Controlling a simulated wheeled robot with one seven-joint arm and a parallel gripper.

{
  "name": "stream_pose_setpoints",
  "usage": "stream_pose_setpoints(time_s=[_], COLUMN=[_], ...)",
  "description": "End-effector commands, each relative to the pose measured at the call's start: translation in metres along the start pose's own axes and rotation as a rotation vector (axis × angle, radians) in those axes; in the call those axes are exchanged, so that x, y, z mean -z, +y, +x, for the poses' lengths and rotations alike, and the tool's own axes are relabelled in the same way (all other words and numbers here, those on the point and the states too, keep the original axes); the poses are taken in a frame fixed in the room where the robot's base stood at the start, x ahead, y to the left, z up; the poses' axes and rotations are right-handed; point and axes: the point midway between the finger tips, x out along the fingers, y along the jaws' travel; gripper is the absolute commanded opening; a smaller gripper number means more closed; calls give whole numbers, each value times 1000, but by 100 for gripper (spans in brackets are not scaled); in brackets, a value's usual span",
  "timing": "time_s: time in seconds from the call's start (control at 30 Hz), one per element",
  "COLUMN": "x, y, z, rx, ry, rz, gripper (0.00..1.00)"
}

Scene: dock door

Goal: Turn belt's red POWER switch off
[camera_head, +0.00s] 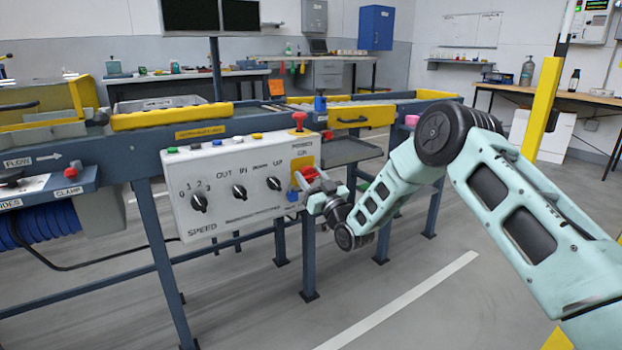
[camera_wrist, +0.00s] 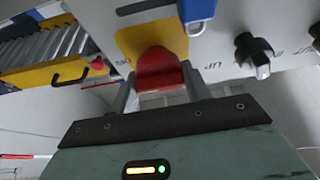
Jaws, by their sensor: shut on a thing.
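The red POWER switch (camera_head: 308,173) sits on a yellow plate (camera_head: 297,163) at the right end of the white control box (camera_head: 235,178) on the belt's side. In the wrist view the red switch (camera_wrist: 158,70) stands out from its yellow plate between my two fingers. My gripper (camera_head: 303,183) reaches the plate from the right and is shut on the switch. The fingers cover part of the switch in the head view. The wording by the switch is too small to read surely.
Black knobs (camera_head: 239,191) for speed and other settings line the box to the left. A red mushroom button (camera_head: 299,118) stands on top of the box. A blue item (camera_wrist: 198,10) hangs close beside the yellow plate. Open floor (camera_head: 420,265) lies in front.

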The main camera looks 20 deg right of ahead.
Motion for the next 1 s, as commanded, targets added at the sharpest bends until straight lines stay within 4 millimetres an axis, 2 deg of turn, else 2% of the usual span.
stream_pose_setpoints(time_s=[0.6, 0.63, 0.7, 1.0], x=[-3, -3, -3, -1], y=[1, 1, 1, 0], z=[-2, -2, -2, -2], rx=[-18, -18, -18, -17], ry=[-7, -7, -7, -3], rz=[42, 42, 41, 40], gripper=[24, 50, 69, 69])
